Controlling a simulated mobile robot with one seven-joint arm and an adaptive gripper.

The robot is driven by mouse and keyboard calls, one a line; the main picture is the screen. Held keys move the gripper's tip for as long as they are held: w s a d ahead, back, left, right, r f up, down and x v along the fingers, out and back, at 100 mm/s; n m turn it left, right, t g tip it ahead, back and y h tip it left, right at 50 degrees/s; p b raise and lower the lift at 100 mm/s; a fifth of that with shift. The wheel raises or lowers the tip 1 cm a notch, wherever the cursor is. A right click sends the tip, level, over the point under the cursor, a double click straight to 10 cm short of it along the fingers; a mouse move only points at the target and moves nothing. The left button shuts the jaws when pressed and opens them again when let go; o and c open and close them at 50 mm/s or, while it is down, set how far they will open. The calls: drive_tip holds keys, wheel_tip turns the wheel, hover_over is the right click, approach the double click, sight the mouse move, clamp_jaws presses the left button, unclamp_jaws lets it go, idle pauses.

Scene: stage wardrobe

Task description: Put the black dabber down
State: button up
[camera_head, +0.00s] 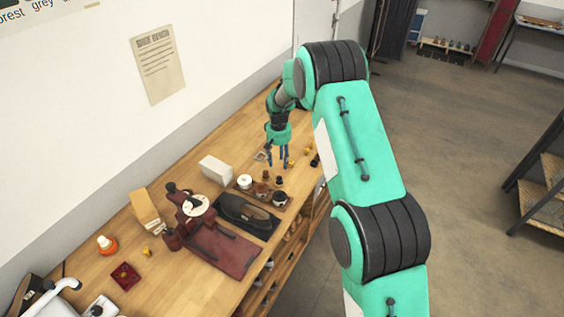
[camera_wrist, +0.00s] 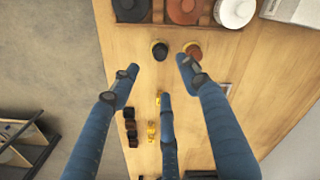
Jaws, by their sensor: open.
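The black dabber (camera_wrist: 160,50) stands upright on the wooden bench, just beyond my fingertips in the wrist view. It is a small dark piece in the head view (camera_head: 279,180). A brown-red dabber (camera_wrist: 193,51) stands beside it with a gap between them, and it also shows in the head view (camera_head: 266,175). My gripper (camera_head: 278,163) points down at the bench behind the dabbers. In the wrist view its fingers (camera_wrist: 160,78) are spread, with nothing between them. No finger visibly holds the black dabber.
A tray (camera_wrist: 215,28) with black, brown and white tins lies close to the dabbers. A dark shoe (camera_head: 246,213) lies in front. A white block (camera_head: 216,169) stands to the left. Small yellow (camera_wrist: 152,130) and black (camera_wrist: 130,127) pieces lie near the bench edge.

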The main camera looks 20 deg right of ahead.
drive_tip(key=s+r+t, duration=0.1)
drive_tip(key=s+r, duration=0.6)
drive_tip(key=r, duration=0.4)
drive_tip(key=s+a+r+t, duration=0.1)
drive_tip(key=s+r, duration=0.5)
drive_tip(key=r, duration=0.5)
drive_tip(key=s+r+t, duration=0.1)
drive_tip(key=s+r, duration=0.6)
drive_tip(key=r, duration=0.3)
drive_tip(key=s+r+t, duration=0.1)
drive_tip(key=s+r, duration=0.3)
drive_tip(key=s, duration=0.4)
drive_tip(key=s+r, duration=0.4)
drive_tip(key=s, duration=0.3)
drive_tip(key=s+t, duration=0.1)
drive_tip(key=s, duration=1.7)
drive_tip(key=shift+a+f+t, duration=0.3)
drive_tip(key=shift+a+f, duration=0.05)
drive_tip(key=shift+a, duration=0.05)
wheel_tip(320, 180, down, 11)
drive_tip(key=b, duration=1.1)
